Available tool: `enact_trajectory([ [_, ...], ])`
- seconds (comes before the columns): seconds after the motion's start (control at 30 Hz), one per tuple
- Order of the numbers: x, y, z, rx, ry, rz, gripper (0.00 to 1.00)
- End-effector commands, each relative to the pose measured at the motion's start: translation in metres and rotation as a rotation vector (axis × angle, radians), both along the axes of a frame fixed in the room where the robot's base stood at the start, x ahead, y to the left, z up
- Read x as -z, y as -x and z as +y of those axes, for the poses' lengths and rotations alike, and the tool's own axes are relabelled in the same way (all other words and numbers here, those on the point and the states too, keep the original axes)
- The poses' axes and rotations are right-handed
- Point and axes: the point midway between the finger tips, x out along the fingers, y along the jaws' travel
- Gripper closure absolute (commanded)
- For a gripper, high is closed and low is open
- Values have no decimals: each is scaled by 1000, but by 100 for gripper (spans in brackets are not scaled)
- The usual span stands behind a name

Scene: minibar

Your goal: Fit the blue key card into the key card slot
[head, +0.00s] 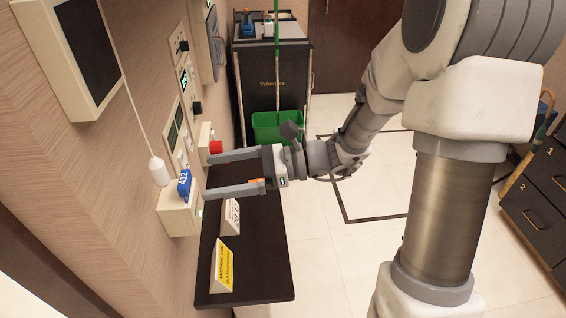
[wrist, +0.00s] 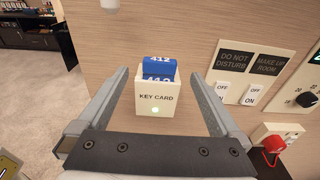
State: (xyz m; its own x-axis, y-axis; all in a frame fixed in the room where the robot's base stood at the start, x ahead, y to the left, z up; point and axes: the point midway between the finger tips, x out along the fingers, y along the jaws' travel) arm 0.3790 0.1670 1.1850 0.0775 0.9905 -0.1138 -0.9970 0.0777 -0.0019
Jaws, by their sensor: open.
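The blue key card (head: 184,186), marked 412, stands upright in the top of the cream key card slot (head: 179,217) on the wall. In the wrist view the blue key card (wrist: 159,67) sits in the slot box (wrist: 156,99), which is labelled KEY CARD and shows a small lit green light. The card's lower part is hidden inside the box. My gripper (head: 235,172) is open and empty. Its fingers point at the wall, apart from the card. In the wrist view my gripper (wrist: 168,85) has its fingers spread to either side of the box.
A dark shelf (head: 255,265) below holds a white sign (head: 231,217) and a yellow sign (head: 223,268). A white pull cord (head: 158,170) hangs by the card. Switches (wrist: 235,91) and a red plug (wrist: 273,143) are to the right in the wrist view.

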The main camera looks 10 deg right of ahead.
Motion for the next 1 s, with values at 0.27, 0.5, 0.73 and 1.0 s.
enact_trajectory([
  [0.27,-7,5,-71,6,2,-2,0],
  [0.5,-12,8,-113,3,1,-1,0],
  [0.73,-14,10,-126,0,0,1,0],
  [1.0,-14,10,-126,0,1,0,0],
])
